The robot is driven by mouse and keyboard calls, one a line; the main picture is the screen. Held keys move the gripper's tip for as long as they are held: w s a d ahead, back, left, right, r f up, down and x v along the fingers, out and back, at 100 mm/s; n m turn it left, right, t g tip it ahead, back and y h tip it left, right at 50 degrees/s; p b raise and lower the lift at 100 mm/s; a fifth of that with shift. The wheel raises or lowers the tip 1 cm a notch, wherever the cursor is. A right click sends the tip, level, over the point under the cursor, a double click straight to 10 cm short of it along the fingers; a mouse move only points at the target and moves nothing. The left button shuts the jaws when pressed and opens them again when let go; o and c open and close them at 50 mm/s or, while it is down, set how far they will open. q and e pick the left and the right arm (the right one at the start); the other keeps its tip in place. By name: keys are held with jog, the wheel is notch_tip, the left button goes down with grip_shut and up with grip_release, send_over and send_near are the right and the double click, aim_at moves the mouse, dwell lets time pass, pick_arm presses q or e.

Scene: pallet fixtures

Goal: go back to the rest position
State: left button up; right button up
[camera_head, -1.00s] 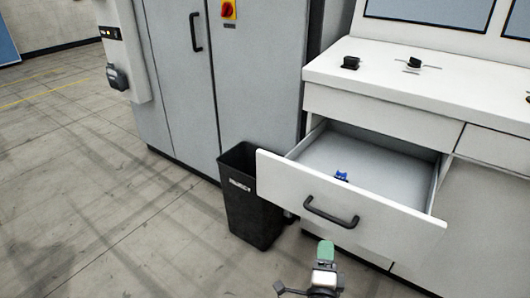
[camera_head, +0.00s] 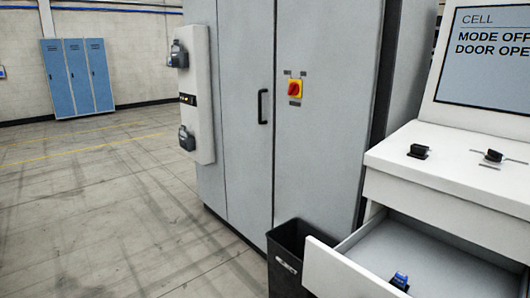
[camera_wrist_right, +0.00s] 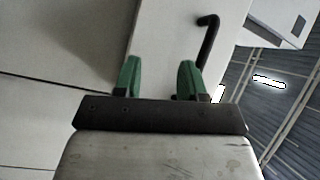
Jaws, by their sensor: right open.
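My right gripper (camera_wrist_right: 160,80) shows in the right wrist view with its two green fingers apart and nothing between them. Behind the fingers is a pale panel with a black bar handle (camera_wrist_right: 207,40), which looks like the drawer front. Neither gripper shows in the head view. The open drawer (camera_head: 345,274) is at the lower right of the head view, with a small blue and black object (camera_head: 400,281) lying in it.
A black bin (camera_head: 284,262) stands left of the drawer. The white console (camera_head: 460,172) is at the right. The floor at the left is clear.

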jog(key=s+a+f+n+g+y+p, duration=0.1)
jog(key=s+a+f+n+g+y, duration=0.2)
jog(key=f, duration=0.4)
jog(key=s+a+f+n+g+y+p, duration=0.1)
jog(key=s+f+n, duration=0.3)
jog(key=f+n, duration=0.15)
jog(key=s+a+f+n+g+y+p, duration=0.1)
jog(key=s+a+f+n+g+y, duration=0.15)
jog(key=f, duration=0.45)
jog(key=s+d+f+n+g+p, duration=0.1)
jog(key=s+d+f+n+g, duration=0.1)
jog(key=s, duration=0.7)
jog(key=s+d+f+n+g+p, duration=0.1)
jog(key=s+f+n+g, duration=0.3)
jog(key=s, duration=0.6)
jog(key=s+d+f+n+g+p, duration=0.1)
jog(key=s+d+f+n+g, duration=0.3)
jog(key=s, duration=0.5)
notch_tip(320, 180, down, 3)
jog(key=shift+s+r+h, duration=0.1)
jog(key=shift+s+h, duration=0.1)
jog(key=shift+h, duration=0.15)
